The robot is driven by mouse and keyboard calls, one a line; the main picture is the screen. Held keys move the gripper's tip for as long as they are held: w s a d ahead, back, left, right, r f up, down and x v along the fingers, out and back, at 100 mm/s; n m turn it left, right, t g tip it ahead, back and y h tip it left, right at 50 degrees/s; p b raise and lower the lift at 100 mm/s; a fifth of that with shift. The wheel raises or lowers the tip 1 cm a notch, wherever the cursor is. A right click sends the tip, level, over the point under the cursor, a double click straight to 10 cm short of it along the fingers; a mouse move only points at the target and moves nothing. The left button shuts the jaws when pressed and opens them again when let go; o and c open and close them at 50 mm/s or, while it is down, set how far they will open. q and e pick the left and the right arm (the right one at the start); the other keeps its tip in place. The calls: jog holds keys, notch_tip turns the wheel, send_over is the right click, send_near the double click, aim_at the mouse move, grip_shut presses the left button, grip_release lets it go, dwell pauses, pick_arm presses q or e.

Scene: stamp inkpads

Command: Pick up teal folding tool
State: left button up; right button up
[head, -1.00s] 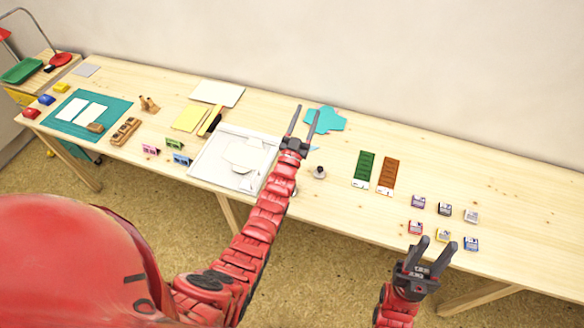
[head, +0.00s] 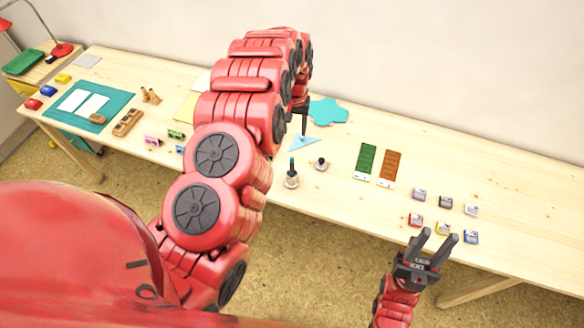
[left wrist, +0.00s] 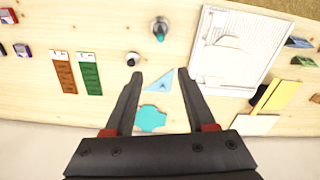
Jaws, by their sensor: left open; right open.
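A teal upright tool (head: 292,163) stands in a small grey holder (head: 292,181) near the front of the table; in the left wrist view the tool (left wrist: 160,36) is at the top centre. I take it for the folding tool, but its shape is too small to be sure. My left gripper (left wrist: 160,74) is open and empty, pointing down above the table behind the tool, apart from it. In the head view my left arm hides most of this gripper (head: 304,132). My right gripper (head: 437,240) is open and empty at the front edge, right.
A blue triangle (head: 304,143) lies beneath the left gripper, with a flat teal shape (head: 328,111) behind. A dark-knobbed stamp (head: 321,164) stands right of the tool. Green (head: 366,160) and orange (head: 391,167) strips lie further right. A white tray (left wrist: 236,50) shows in the wrist view.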

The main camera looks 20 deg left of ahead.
pick_arm(q)
jog(key=s, duration=0.1)
jog(key=b, duration=0.9)
send_over(292, 165)
jog(key=w, duration=0.1)
jog(key=shift+g, duration=0.3)
notch_tip(292, 165, down, 10)
jog(key=shift+w+d+r, duration=0.1)
jog(key=shift+w+r, duration=0.05)
jog(key=shift+f+p, duration=0.65)
jog(key=shift+p, duration=0.05)
jog(key=shift+f, duration=0.25)
jog(key=shift+f+p, duration=0.25)
jog(key=shift+p, duration=0.15)
jog(key=f, duration=0.1)
jog(key=f+p, duration=0.2)
jog(key=shift+s+a, duration=0.3)
jog(key=shift+f, duration=0.85)
